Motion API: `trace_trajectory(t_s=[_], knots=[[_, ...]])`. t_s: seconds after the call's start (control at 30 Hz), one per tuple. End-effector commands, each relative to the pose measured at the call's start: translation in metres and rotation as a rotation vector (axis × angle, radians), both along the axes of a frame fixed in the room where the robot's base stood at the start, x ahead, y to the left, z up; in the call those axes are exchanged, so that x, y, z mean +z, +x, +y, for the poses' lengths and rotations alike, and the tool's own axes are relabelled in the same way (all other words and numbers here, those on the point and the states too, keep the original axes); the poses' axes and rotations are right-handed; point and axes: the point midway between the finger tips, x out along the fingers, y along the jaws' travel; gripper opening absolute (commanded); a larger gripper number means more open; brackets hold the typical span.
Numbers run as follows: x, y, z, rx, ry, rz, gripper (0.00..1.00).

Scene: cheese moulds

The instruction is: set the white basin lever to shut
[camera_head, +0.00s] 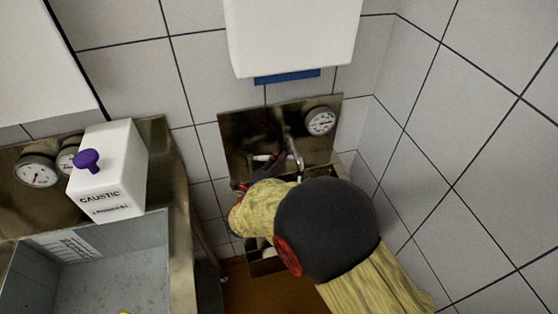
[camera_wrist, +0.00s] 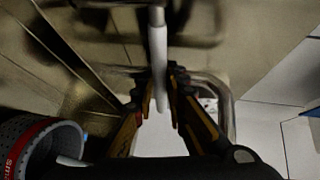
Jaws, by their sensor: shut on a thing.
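The white lever (camera_wrist: 159,62) shows in the wrist view as a pale rod pointing down the picture. My gripper (camera_wrist: 160,92) has its dark fingers on both sides of it and is shut on it. In the head view my gripper (camera_head: 262,172) is in front of the steel wall plate (camera_head: 240,135), near a short pale piece of the lever (camera_head: 262,157). The basin (camera_head: 268,267) below is mostly hidden by my arm. The lever's mount is dark and blurred, so I cannot tell its setting.
A curved metal pipe (camera_head: 297,152) is close right of my gripper. A gauge (camera_head: 320,121) is on the plate. A white box (camera_head: 293,35) hangs above. At left are a grey sink (camera_head: 110,265) and a white caustic dispenser (camera_head: 108,170). A tiled wall (camera_head: 450,150) bounds the right.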

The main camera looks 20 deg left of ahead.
Motion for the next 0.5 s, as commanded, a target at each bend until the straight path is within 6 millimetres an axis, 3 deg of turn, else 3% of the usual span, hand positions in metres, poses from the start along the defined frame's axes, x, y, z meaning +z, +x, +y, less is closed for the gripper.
trace_trajectory(t_s=[0.17,0.5], knots=[[-0.0006,-0.0002,0.0,0.0,0.0,0.001,0.0],[-0.001,-0.0004,-0.0002,0.0,0.0,0.002,0.0]])
